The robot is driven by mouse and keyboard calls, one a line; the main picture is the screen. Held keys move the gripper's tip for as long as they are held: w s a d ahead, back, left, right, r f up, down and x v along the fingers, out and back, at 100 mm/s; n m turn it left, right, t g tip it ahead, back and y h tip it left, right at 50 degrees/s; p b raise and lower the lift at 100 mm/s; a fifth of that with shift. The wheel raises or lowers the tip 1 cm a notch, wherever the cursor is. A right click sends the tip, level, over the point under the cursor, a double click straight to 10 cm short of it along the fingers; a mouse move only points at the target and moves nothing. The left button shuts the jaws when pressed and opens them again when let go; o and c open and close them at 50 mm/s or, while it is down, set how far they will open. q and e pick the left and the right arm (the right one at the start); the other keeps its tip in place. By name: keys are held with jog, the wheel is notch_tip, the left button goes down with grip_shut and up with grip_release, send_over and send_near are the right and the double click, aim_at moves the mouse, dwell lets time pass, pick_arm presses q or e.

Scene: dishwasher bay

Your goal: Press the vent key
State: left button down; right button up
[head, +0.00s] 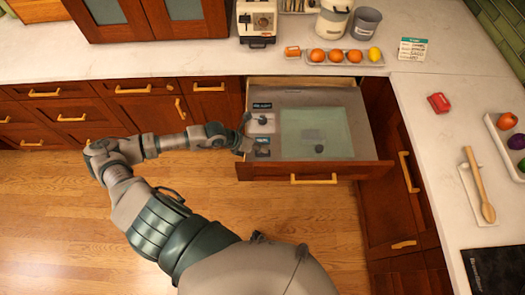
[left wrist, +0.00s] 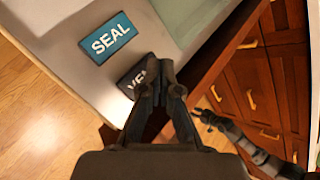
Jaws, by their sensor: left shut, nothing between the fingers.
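The vent key (left wrist: 138,80) is a dark plate with white letters in the left wrist view, its end hidden behind my fingers. In the head view it shows small (head: 263,153) at the front left of the panel in the open drawer. The blue SEAL plate (left wrist: 109,39) is beside it, also visible in the head view (head: 262,140). My left gripper (head: 248,148) is shut and empty, its fingertips (left wrist: 160,68) over the vent key's edge in the wrist view. I cannot tell whether they touch it. A grey arm, apparently my right, ends in a small gripper (left wrist: 203,114).
The open drawer (head: 313,171) has a pale green glass panel (head: 315,132) and a dark knob (head: 262,121). A tray of oranges and a lemon (head: 342,62) is on the back counter. A wooden spoon (head: 480,185) lies on the right counter. The floor at left is clear.

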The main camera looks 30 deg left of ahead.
aim_at(263, 154)
pick_arm(q)
jog(key=shift+a, duration=0.2)
jog(key=shift+d+r, duration=0.15)
jog(key=shift+d, duration=0.2)
jog(key=shift+d+r, duration=0.15)
jog(key=shift+r, duration=0.15)
notch_tip(263, 154, up, 3)
jog(key=p, duration=0.3)
jog(key=shift+r, duration=0.15)
jog(key=shift+a+r+p, duration=0.35)
jog(key=shift+r+p, duration=0.15)
jog(key=shift+p, duration=0.15)
jog(key=shift+f, duration=0.1)
jog(key=shift+d, duration=0.35)
jog(key=shift+a, duration=0.3)
